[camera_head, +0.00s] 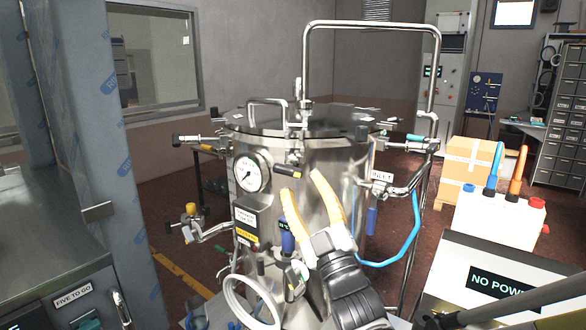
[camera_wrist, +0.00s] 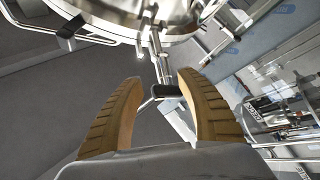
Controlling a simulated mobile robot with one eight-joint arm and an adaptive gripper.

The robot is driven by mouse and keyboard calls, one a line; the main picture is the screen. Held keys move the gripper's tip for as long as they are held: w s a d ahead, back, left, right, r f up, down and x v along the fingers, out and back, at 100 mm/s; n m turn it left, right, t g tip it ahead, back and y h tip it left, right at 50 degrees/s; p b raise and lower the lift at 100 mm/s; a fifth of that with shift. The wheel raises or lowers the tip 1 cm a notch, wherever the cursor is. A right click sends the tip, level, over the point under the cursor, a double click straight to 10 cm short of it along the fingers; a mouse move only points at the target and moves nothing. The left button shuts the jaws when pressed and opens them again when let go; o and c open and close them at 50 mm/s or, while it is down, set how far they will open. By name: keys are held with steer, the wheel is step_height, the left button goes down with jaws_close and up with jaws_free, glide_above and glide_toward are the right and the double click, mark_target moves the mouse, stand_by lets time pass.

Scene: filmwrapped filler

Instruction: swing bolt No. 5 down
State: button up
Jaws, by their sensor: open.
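The steel vessel (camera_head: 325,165) stands in the middle of the head view, with its round lid (camera_head: 260,122) on. Several swing bolts sit around the lid rim; a left one (camera_head: 190,138) and a right one (camera_head: 402,137) stick outward. I cannot read which is No. 5. A front bolt with a dark end (camera_head: 293,157) is just above my gripper (camera_head: 305,184). My gripper is open and empty, its yellow fingers pointing up at the vessel front. In the wrist view, a bolt with a black crosspiece (camera_wrist: 166,91) shows between the fingertips (camera_wrist: 157,80); contact cannot be told.
A pressure gauge (camera_head: 251,174) and a dark panel (camera_head: 256,218) are on the vessel front, left of my gripper. A tall steel pipe (camera_head: 305,60) arches over the lid. A blue hose (camera_head: 414,225) hangs at right. A blue-grey column (camera_head: 95,120) stands at left.

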steer(key=v, duration=0.5)
steer(key=shift+w, duration=0.1)
